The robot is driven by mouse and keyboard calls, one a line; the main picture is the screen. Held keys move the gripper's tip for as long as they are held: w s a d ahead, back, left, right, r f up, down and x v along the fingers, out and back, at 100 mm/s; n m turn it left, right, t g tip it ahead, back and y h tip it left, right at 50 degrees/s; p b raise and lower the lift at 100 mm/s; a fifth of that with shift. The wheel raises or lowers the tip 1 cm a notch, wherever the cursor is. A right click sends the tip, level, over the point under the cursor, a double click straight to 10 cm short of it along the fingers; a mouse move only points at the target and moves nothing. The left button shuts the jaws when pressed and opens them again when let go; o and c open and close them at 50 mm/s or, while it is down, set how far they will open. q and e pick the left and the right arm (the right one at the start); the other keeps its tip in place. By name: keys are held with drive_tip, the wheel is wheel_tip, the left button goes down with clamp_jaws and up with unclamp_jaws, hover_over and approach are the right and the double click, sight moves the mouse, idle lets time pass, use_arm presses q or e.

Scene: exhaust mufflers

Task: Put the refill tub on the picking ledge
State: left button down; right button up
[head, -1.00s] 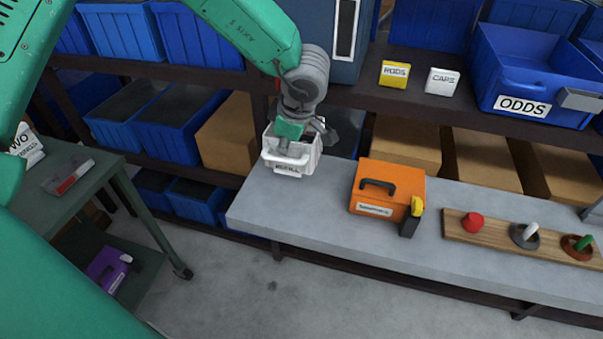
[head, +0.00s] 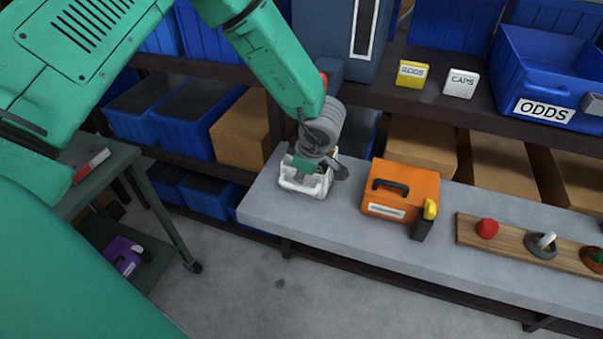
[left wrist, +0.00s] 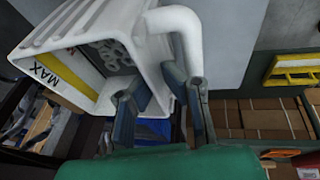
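The refill tub (head: 291,186) is white and open-topped, at the left end of the grey ledge (head: 330,228) in the head view. I cannot tell whether its base touches the ledge. My left gripper (head: 311,170) is over the tub. In the left wrist view the tub (left wrist: 150,65) shows a MAX mark, round pieces inside and a thick white handle (left wrist: 178,20). My right gripper is not in view.
An orange case (head: 403,188) with a black handle stands right of the tub. Further right is a wooden board (head: 510,242) with a red knob and pegs. Behind are shelves with blue bins, including the ODDS bin (head: 540,80). A green cart (head: 100,185) stands left.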

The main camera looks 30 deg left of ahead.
use_arm(q)
drive_tip(key=c, duration=1.7)
unclamp_jaws()
drive_tip(key=shift+a, duration=0.1)
drive_tip(key=v, duration=1.2)
drive_tip(key=shift+p, duration=0.4)
drive_tip(key=shift+s, duration=0.1)
